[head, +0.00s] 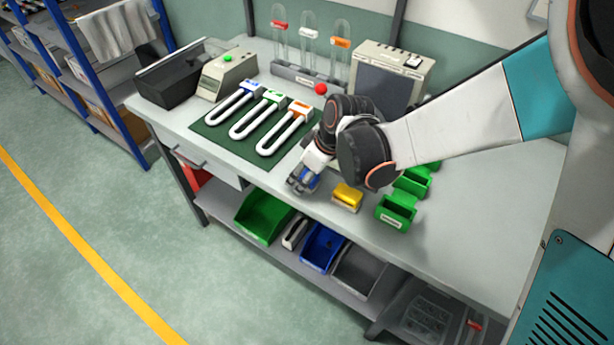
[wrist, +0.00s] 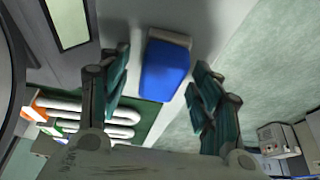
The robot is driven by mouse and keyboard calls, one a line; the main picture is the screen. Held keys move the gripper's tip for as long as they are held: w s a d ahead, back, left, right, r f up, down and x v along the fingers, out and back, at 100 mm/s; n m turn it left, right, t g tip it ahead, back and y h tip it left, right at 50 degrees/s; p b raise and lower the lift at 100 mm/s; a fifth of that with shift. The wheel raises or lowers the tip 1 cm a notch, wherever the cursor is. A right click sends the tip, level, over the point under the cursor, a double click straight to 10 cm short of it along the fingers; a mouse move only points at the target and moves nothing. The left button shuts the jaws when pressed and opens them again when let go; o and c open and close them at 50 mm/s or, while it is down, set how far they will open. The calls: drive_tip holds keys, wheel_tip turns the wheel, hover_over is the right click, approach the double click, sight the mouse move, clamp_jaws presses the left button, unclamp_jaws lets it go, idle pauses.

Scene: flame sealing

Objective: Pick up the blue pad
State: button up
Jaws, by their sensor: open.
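The blue pad (wrist: 165,68) has a pale end and lies on the bench top. In the wrist view it sits between the two open fingers of my gripper (wrist: 160,62), with a gap on each side. In the head view, my gripper (head: 301,184) is low over the bench near its front edge, and the blue pad (head: 311,180) is partly hidden by it. My gripper holds nothing.
A yellow pad (head: 347,196) lies just right of my gripper, with green bins (head: 396,209) beyond it. A green mat (head: 213,133) with several white U-shaped tubes lies to the left. The bench's front edge is close.

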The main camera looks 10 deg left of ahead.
sight(305, 174)
drive_tip(key=c, duration=1.2)
drive_tip(key=shift+o, duration=0.2)
drive_tip(key=shift+r, duration=0.15)
wheel_tip(305, 174, up, 20)
drive_tip(key=p, duration=1.4)
drive_tip(key=shift+s, duration=0.15)
